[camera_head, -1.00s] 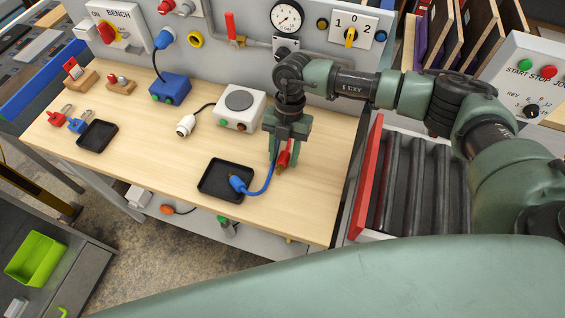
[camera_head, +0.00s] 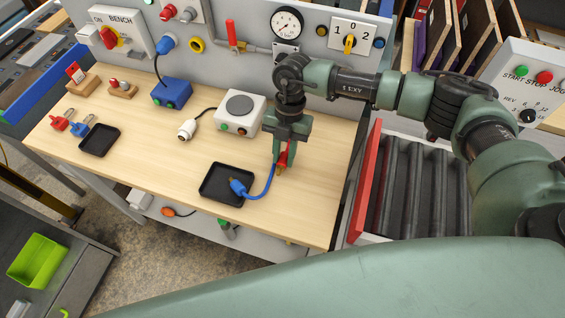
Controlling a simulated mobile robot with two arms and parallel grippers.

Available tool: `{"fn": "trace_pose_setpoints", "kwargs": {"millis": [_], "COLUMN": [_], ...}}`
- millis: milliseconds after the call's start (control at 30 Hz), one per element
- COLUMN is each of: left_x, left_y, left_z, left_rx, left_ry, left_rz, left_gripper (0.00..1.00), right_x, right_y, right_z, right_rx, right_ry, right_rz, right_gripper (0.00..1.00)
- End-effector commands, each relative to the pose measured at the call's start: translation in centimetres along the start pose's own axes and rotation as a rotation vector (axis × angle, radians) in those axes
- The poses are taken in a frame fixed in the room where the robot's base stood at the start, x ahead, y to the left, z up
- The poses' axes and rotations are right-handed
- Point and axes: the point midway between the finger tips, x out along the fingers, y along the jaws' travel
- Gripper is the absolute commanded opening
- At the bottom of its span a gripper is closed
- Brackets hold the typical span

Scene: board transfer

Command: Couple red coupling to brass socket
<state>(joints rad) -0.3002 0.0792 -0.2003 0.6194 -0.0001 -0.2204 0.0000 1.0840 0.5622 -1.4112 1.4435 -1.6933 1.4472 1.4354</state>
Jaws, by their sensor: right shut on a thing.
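The red coupling (camera_head: 282,161) is held over the right part of the wooden bench, with a brass-coloured tip pointing down. My right gripper (camera_head: 279,155) is shut on it, and its fingers hide part of it. A blue hose (camera_head: 265,188) runs from beside the red coupling down to a blue coupling (camera_head: 238,187) in a black tray (camera_head: 211,193). I cannot pick out the brass socket for certain. My left gripper is out of view.
The wooden bench top (camera_head: 318,200) is clear right of the tray. A white box with a grey disc (camera_head: 238,103) and a blue box (camera_head: 172,94) stand behind. A red-edged roller conveyor (camera_head: 365,185) adjoins on the right. A panel with gauge (camera_head: 286,22) rises behind.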

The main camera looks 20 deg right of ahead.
Motion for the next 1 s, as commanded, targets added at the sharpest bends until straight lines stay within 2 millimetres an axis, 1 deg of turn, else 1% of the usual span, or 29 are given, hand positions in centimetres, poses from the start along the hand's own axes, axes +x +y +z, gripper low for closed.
{"fn": "trace_pose_setpoints", "kwargs": {"millis": [33, 500, 867, 967, 1000], "left_x": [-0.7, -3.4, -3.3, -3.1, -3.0], "left_y": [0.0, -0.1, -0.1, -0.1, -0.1], "left_z": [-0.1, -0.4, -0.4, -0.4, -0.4], "left_rx": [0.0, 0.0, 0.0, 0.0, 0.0], "left_ry": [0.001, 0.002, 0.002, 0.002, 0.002], "left_rz": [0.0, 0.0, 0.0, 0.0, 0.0], "left_gripper": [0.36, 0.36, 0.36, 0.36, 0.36], "right_x": [-0.8, -4.2, -4.3, -4.7, -5.0], "right_y": [0.0, 0.0, 0.0, 0.0, 0.0], "right_z": [-0.2, -1.2, -1.2, -1.2, -1.2], "right_rx": [0.0, 0.0, -0.01, -0.081, -0.138], "right_ry": [0.0, 0.0, 0.0, -0.002, -0.002], "right_rz": [0.0, 0.001, -0.002, -0.022, -0.037], "right_gripper": [0.0, 0.0, 0.0, 0.0, 0.0]}}
